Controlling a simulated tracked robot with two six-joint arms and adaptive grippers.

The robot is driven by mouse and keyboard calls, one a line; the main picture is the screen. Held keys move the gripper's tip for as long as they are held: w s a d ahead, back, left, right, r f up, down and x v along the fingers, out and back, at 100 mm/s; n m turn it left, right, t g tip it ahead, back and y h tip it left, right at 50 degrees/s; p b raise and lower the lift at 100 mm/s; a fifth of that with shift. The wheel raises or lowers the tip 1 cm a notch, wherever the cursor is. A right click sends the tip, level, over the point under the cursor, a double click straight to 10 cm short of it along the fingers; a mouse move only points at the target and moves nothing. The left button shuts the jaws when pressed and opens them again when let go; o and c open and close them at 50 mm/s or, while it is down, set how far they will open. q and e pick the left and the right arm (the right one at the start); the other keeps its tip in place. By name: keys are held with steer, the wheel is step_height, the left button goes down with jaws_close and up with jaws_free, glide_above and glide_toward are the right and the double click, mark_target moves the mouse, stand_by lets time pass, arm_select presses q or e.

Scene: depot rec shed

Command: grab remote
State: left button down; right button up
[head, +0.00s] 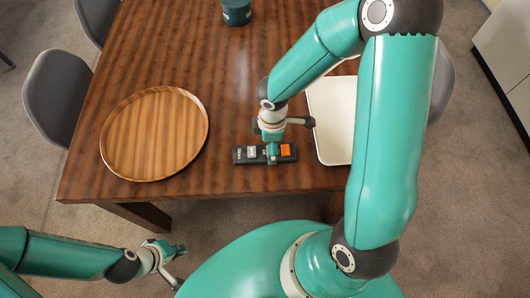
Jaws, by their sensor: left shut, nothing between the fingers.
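A dark remote (248,154) with an orange patch at its right end lies flat on the wooden table, near the front edge. My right gripper (274,146) is right over the remote's middle and hides part of it. Whether its fingers are open or shut, or touch the remote, I cannot tell. My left gripper (176,256) is at the lower left, off the table and over the floor. It is shut and empty, well apart from the remote.
A round wooden tray (154,133) lies left of the remote on the table (235,75). A cream rectangular tray (333,120) lies right, partly behind my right arm. A dark teal cup (236,12) stands at the back. Grey chairs (58,95) flank the table.

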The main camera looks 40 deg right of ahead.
mark_target(265, 154)
step_height(265, 154, down, 5)
steer(key=shift+w+b, duration=0.15)
steer(key=shift+b, duration=0.15)
steer(key=shift+d, duration=0.1)
steer(key=shift+c, duration=0.4)
steer(key=c, duration=1.3)
